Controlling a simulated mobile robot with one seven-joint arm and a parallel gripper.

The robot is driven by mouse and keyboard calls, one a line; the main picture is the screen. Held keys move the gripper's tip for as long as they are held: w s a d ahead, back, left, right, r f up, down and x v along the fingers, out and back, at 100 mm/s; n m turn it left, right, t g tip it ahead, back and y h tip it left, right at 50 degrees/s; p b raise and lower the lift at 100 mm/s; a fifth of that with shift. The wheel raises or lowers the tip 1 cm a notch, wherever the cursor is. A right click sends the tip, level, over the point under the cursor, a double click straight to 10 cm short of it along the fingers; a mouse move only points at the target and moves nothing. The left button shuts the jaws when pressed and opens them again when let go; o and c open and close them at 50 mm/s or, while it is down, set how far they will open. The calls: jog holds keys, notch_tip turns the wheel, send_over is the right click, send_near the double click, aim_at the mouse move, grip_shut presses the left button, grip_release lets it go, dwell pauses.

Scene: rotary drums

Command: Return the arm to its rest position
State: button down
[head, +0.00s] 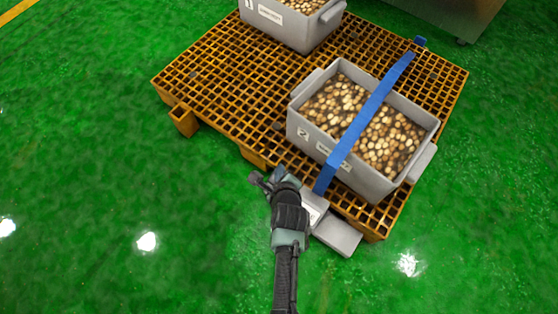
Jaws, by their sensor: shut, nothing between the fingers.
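My gripper (268,181) is in the head view at the near edge of an orange grid pallet (222,80). My arm reaches up to it from the bottom of the picture. The gripper is shut with nothing in it, and its fingertips are small and partly hidden by the wrist. It is left of a grey crate (305,133) marked 2, apart from it. A blue strap (370,108) runs across the crate and down its near side, close to the right of my gripper.
The crate holds many brown, round pieces (390,140). A second grey crate (285,27) stands at the back. Grey flat pieces (338,236) lie at the pallet's near edge, right of my wrist. The green floor (100,150) is clear to the left.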

jog(key=w+r+n+t+p, duration=0.25)
jog(key=w+r+n, duration=0.2)
jog(key=r, duration=1.05)
jog(key=w+r+n+t+p, duration=0.25)
jog(key=w+r+n, duration=0.2)
jog(key=r, duration=1.05)
jog(key=w+r+n+t+p, duration=0.1)
jog(key=w+r+n+t, duration=0.3)
jog(key=r, duration=1.1)
jog(key=s+r+n+t+p, duration=0.2)
jog(key=r+n, duration=0.1)
jog(key=r, duration=1)
jog(key=s+r+n+t+p, duration=0.1)
jog(key=s+r+n+t, duration=0.15)
jog(key=r, duration=0.95)
jog(key=s+r+n+t+h+p, duration=0.15)
jog(key=s+r+n, duration=0.25)
jog(key=s+r, duration=0.5)
jog(key=s+r+n+t+y+p, duration=0.1)
jog(key=s+r+n+t+p, duration=0.15)
jog(key=s+r, duration=0.65)
jog(key=w+r+p, duration=0.1)
jog(key=r+p, duration=1.7)
jog(key=r, duration=0.1)
jog(key=w+r+p, duration=0.2)
jog(key=r+p, duration=1.7)
jog(key=r, duration=0.1)
jog(key=shift+w+a+r+n+t, duration=0.2)
jog(key=shift+w+a+n+t, duration=0.05)
jog(key=shift+n+t, duration=0.15)
